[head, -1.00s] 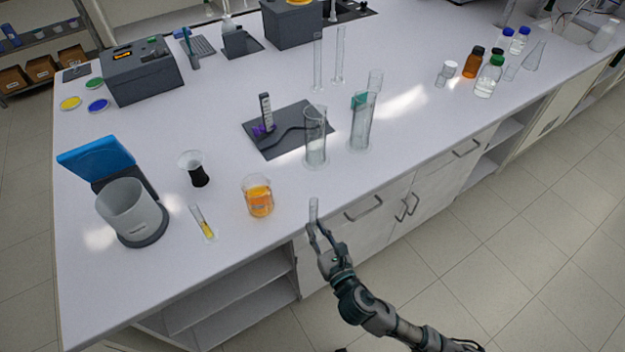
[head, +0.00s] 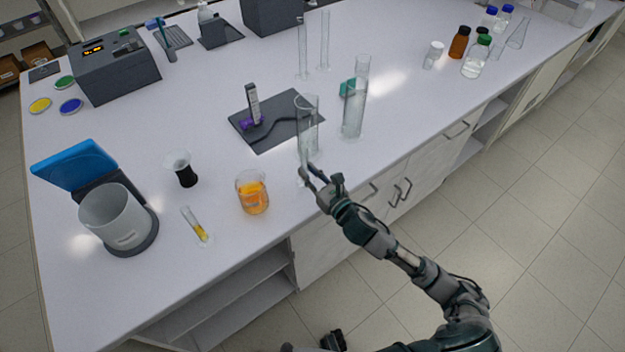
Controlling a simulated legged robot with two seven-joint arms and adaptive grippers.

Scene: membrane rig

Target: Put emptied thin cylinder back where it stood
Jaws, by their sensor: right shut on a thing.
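My right gripper (head: 322,178) is at the bench's front edge. It is shut on a thin clear cylinder (head: 304,176), which is hard to see against the white top and the glass behind it. Just beyond it a wider clear measuring cylinder (head: 308,120) stands upright. I cannot tell whether the held cylinder touches the bench or the wider cylinder. Another tall clear cylinder (head: 354,105) stands to the right. Two slim clear cylinders (head: 303,50) (head: 325,42) stand further back.
A beaker of orange liquid (head: 252,196) and a small tube with yellow liquid (head: 196,226) stand left of the gripper. A dark mat (head: 284,132) carries a small upright device (head: 253,104). Bottles (head: 459,43) stand at the back right. The bench front between them is clear.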

